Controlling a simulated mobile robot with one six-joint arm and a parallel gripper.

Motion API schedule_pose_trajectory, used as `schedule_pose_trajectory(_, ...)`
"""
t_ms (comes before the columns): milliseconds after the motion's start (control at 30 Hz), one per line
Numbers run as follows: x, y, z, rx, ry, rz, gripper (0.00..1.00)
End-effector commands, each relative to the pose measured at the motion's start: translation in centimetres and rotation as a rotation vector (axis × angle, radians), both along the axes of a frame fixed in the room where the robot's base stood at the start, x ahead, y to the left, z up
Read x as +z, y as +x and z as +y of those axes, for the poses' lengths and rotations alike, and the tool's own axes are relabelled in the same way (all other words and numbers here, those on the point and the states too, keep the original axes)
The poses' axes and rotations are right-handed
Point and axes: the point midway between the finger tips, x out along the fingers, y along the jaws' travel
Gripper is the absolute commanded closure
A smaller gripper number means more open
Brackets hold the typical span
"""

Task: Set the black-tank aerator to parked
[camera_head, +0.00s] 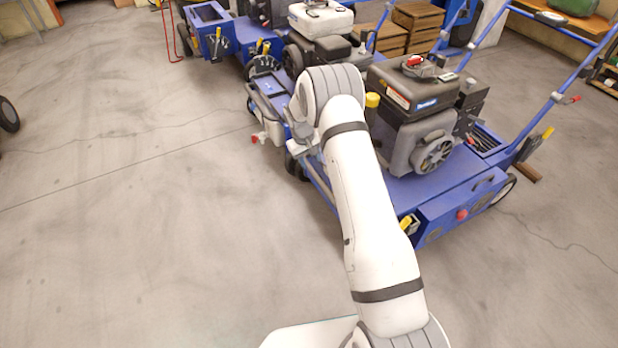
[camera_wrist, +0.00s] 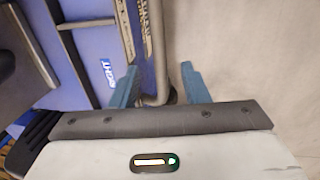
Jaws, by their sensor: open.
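The black-tank aerator is the nearest blue machine in the head view, with a dark tank and engine (camera_head: 412,88) on a blue deck (camera_head: 440,178). A yellow-handled lever (camera_head: 547,134) is at its right end, and a yellow grip (camera_head: 406,223) and a red knob (camera_head: 462,214) are on its near side. My arm covers part of its left end. My gripper is mostly hidden behind my wrist in the head view. In the wrist view my gripper (camera_wrist: 160,70) is open, its two blue-grey fingers on either side of a bent metal tube (camera_wrist: 157,60). I cannot tell whether they touch it.
A second blue machine with a white tank (camera_head: 320,18) stands behind, with yellow-handled levers (camera_head: 265,48) at its front. Wooden crates (camera_head: 415,20) stand beyond. A blue handlebar (camera_head: 565,85) rises at the right.

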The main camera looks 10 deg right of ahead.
Motion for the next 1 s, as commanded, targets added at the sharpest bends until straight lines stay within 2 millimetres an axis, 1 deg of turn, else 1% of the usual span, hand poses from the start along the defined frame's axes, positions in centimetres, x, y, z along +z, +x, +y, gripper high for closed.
schedule_pose_trajectory(167, -1.9, 0.0, -0.4, -0.001, 0.001, 0.001, 0.59)
schedule_pose_trajectory(400, -5.8, 0.2, -1.2, -0.003, 0.000, 0.003, 0.59)
schedule_pose_trajectory(500, -6.9, 0.4, -1.4, -0.002, 0.001, 0.001, 0.59)
schedule_pose_trajectory(600, -7.4, 0.4, -1.5, -0.002, 0.000, 0.000, 0.59)
schedule_pose_trajectory(833, -7.3, 0.4, -1.6, -0.002, 0.000, 0.000, 0.59)
schedule_pose_trajectory(1000, -7.3, 0.4, -1.6, -0.003, 0.000, 0.000, 0.73)
